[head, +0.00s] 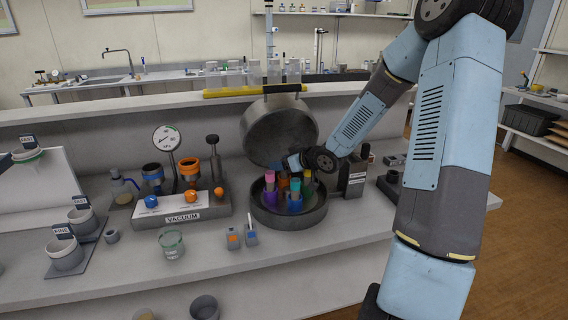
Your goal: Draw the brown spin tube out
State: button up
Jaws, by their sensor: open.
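The round grey spin bowl (290,219) stands on the bench with its lid (280,130) tipped up behind it. Several capped tubes stand upright in it: a pink-topped purple tube (270,195), a blue and cyan tube (295,197) and a yellow-topped green tube (307,188). An orange-brown patch (283,184) shows behind the front tubes; I cannot tell if it is the brown spin tube. My gripper (289,172) reaches in from the right, open, pointing down over the back of the bowl. Its fingertips are small and partly hidden among the tube tops, so contact is unclear.
The vacuum block (180,216) with its gauge stands left of the bowl. The front bench right of centre is clear.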

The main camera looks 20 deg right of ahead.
jog(key=shift+w+a+f, duration=0.2)
jog(key=shift+w+a, duration=0.05)
jog(key=shift+w, duration=0.1)
jog(key=shift+c, duration=0.4)
grip_shut()
jog(key=c, duration=0.5)
grip_release()
grip_shut()
jog(key=shift+r, duration=0.6)
jog(key=shift+r, duration=0.1)
